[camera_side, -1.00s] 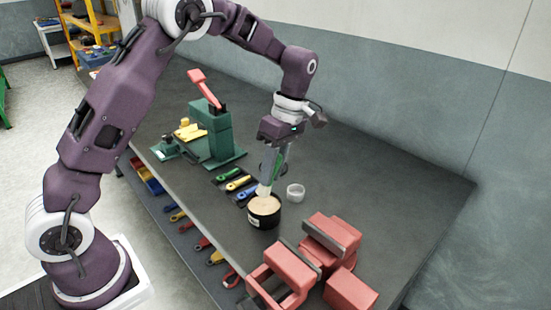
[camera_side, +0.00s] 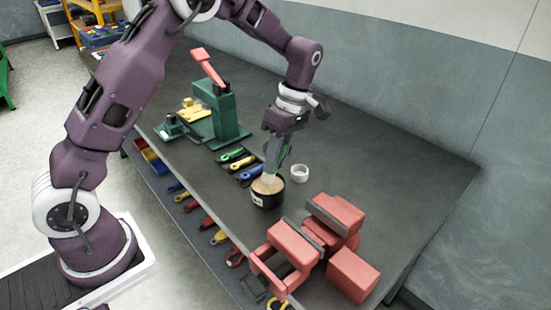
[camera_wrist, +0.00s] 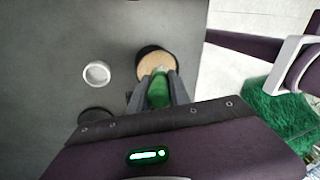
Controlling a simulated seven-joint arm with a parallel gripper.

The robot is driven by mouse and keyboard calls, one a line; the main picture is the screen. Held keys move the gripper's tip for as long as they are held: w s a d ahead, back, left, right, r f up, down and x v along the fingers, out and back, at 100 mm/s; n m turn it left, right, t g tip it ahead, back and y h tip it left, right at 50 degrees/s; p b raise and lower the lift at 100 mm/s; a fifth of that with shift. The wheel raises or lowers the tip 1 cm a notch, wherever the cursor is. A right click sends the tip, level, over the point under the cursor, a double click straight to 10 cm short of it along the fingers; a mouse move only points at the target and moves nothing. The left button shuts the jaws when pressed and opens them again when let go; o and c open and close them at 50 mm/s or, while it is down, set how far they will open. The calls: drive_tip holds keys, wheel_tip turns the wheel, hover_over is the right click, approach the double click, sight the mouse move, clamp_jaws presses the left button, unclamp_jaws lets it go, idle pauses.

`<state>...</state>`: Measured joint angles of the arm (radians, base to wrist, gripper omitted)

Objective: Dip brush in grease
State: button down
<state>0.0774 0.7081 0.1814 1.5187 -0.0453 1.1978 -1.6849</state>
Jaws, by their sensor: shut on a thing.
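The brush has a green handle (camera_wrist: 158,92) and a pale bristle end. My gripper (camera_side: 275,150) is shut on its handle and holds it upright, tip down, over the grease pot. The pot is black (camera_side: 267,201) with tan grease (camera_side: 268,184) filling it near the rim. The brush's lower end meets the grease surface inside the rim; how deep the bristles go is hidden. In the wrist view the pot (camera_wrist: 145,51) lies just beyond the fingertips, and the handle covers part of the grease.
A small white ring (camera_side: 300,173) stands right of the pot in the side view. A red vise (camera_side: 330,240) is in front right. Coloured tools (camera_side: 238,163) lie left of the pot, near a green press (camera_side: 222,115). The bench's back right is clear.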

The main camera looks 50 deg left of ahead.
drive_tip(key=shift+f, duration=0.7)
idle(1.1)
drive_tip(key=shift+r, duration=3.6)
